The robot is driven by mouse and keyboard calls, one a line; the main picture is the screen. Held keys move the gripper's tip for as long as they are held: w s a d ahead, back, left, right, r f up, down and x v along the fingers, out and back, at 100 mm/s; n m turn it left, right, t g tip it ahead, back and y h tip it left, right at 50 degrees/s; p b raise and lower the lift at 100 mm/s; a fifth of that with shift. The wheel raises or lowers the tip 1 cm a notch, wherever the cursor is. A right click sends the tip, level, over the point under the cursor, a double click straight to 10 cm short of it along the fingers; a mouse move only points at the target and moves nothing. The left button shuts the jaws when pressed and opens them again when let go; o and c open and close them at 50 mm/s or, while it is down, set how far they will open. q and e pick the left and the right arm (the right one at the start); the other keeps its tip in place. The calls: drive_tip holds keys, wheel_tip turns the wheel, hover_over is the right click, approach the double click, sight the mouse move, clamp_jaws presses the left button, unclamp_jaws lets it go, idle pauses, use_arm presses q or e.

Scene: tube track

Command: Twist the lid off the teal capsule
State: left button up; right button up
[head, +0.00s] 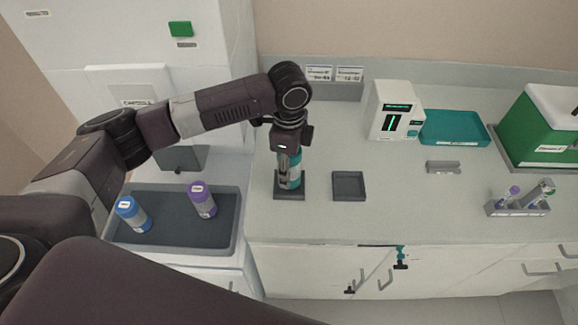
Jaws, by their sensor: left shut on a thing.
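The teal capsule (296,172) stands upright at the dark square holder (289,195) on the counter, left of centre. My left gripper (288,182) points down over it from above and is shut on it. The fingers cover most of the capsule, so only part of its teal side shows. Its lid is hidden by the gripper, and I cannot tell whether it has turned. My right gripper is not in view.
A shallow dark tray (349,186) sits right of the holder. A grey tray (172,235) at left holds a blue capsule (133,214) and a purple capsule (202,199). A white device (394,112), teal tray (453,128), green box (548,128) and tube rack (517,206) stand farther right.

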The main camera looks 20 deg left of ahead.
use_arm(q)
drive_tip(key=shift+f, duration=0.6)
idle(0.3)
drive_tip(key=shift+f, duration=0.25)
drive_tip(key=o, duration=1.4)
drive_tip(key=shift+r, duration=0.1)
wheel_tip(320, 180, up, 12)
drive_tip(key=shift+f, duration=0.1)
